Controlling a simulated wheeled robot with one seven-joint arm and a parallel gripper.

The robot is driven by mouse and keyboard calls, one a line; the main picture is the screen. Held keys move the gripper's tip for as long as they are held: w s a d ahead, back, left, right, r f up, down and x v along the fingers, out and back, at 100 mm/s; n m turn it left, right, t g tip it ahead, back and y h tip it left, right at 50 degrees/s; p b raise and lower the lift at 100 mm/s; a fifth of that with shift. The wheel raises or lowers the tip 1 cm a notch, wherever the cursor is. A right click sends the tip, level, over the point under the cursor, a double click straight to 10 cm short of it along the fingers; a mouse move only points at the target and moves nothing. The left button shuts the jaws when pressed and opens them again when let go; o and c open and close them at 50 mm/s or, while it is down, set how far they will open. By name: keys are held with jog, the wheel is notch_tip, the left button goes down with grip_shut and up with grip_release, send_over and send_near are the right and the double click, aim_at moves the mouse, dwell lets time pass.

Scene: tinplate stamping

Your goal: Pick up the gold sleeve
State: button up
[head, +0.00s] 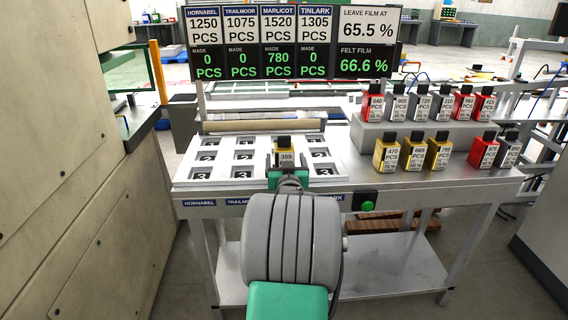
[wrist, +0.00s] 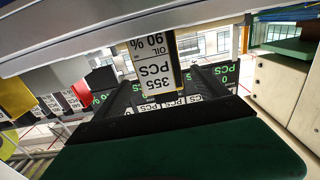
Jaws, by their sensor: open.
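A gold sleeve (head: 285,148) with a black top and a white label reading 355 PCS is upright at the white numbered board (head: 240,148). My gripper (head: 286,165) is open, with its fingers on either side of this sleeve's lower part. In the wrist view the sleeve (wrist: 157,68) appears upside down between the dark fingers, its label reading 355 PCS and OIL 90 %. Contact with the fingers and the sleeve's base are hidden. Other gold sleeves, reading 470 (head: 386,152), 665 (head: 413,151) and 780 (head: 438,151), stand in a row at the right.
Red and grey sleeves stand on a raised grey step (head: 365,133) and beside the gold row. A display panel (head: 290,42) rises behind the board, with a pale roller (head: 262,126) below it. A green button (head: 368,196) is on the table's front edge. A beige cabinet (head: 60,130) is close at left.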

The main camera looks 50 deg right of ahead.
aim_at(284, 150)
jog(key=x, duration=0.4)
jog(key=shift+w+d, duration=0.25)
jog(key=shift+w, duration=0.05)
grip_shut()
dwell(0.6)
jog(key=shift+r, duration=0.25)
